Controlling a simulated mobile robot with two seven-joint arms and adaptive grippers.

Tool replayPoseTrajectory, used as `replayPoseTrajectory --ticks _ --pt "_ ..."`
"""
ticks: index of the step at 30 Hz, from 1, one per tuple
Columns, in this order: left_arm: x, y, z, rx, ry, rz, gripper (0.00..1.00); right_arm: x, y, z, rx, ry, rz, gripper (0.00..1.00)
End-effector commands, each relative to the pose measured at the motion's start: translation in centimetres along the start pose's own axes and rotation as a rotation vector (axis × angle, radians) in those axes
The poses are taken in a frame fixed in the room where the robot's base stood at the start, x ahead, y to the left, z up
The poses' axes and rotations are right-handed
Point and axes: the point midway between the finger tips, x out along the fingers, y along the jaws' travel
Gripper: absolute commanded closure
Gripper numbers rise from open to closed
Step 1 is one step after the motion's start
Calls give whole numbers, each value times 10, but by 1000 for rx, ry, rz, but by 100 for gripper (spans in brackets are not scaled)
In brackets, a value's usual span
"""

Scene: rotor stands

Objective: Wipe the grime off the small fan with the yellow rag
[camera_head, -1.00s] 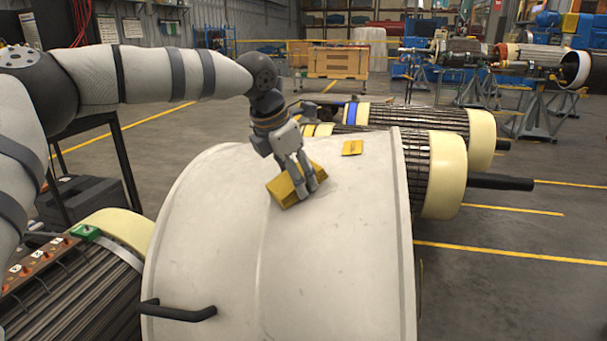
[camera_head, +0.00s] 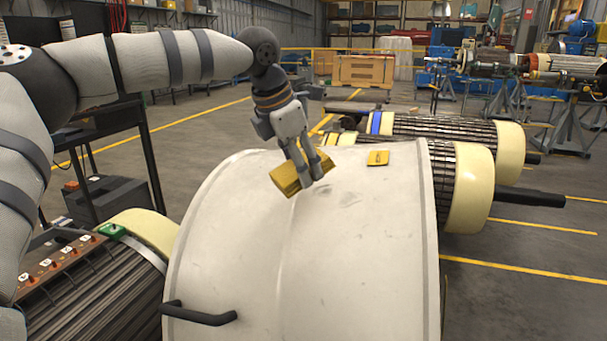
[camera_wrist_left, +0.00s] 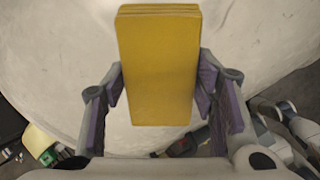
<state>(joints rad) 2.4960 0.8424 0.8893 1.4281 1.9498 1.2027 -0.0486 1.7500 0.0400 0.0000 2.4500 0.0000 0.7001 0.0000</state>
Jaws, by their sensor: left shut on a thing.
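The yellow rag (camera_head: 290,181), a folded block, is held between the fingers of my left gripper (camera_head: 318,178). In the left wrist view the rag (camera_wrist_left: 159,70) stands out from between the purple-padded fingers. It is at the upper left part of a big off-white drum-shaped casing (camera_head: 330,260), the only fan-like thing here. I cannot tell whether the rag touches the casing. A grey smudge (camera_head: 347,197) shows on the casing just right of the fingertips, with fainter marks elsewhere. My right gripper is not in view.
A black handle (camera_head: 200,315) sticks out at the casing's lower left. A small yellow plate (camera_head: 378,158) is on its top. Ribbed rotors with cream ends (camera_head: 470,188) lie behind it to the right. A terminal strip (camera_head: 62,262) is at lower left. Open floor (camera_head: 540,275) lies right.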

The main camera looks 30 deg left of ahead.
Motion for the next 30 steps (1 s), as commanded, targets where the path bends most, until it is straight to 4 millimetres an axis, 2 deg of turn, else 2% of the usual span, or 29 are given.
replayPoseTrajectory --ticks 10,18,30 --pt "-3 0 0 0 -1 -1 70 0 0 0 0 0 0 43" --pt "-30 0 1 -1 -3 -1 70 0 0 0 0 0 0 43" --pt "-31 0 0 0 0 -1 70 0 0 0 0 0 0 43"
